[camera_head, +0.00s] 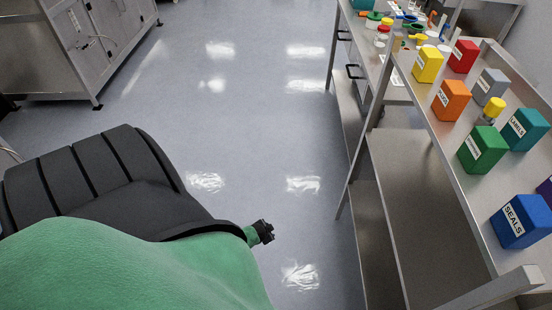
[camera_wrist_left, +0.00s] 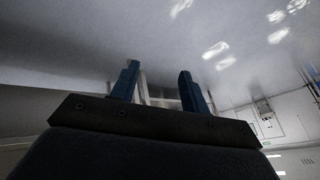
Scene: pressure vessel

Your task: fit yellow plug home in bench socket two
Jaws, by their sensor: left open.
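A small yellow-topped piece (camera_head: 495,105) with a paler lower part stands between the bins on the metal shelf at the right of the head view. I cannot tell whether it is the yellow plug. More small yellow pieces (camera_head: 418,38) lie among coloured parts on the bench at the top right. No bench socket can be made out at this size. My left gripper (camera_wrist_left: 158,68) shows in the left wrist view with its two blue fingers apart and nothing between them. I cannot make out its jaws in the head view. My right gripper is not in view.
The shelf (camera_head: 428,112) carries several labelled bins, including an orange bin (camera_head: 451,100), a green bin (camera_head: 483,150) and a blue bin (camera_head: 521,221). A metal cabinet (camera_head: 95,45) stands at the top left. The grey floor (camera_head: 250,120) between is clear.

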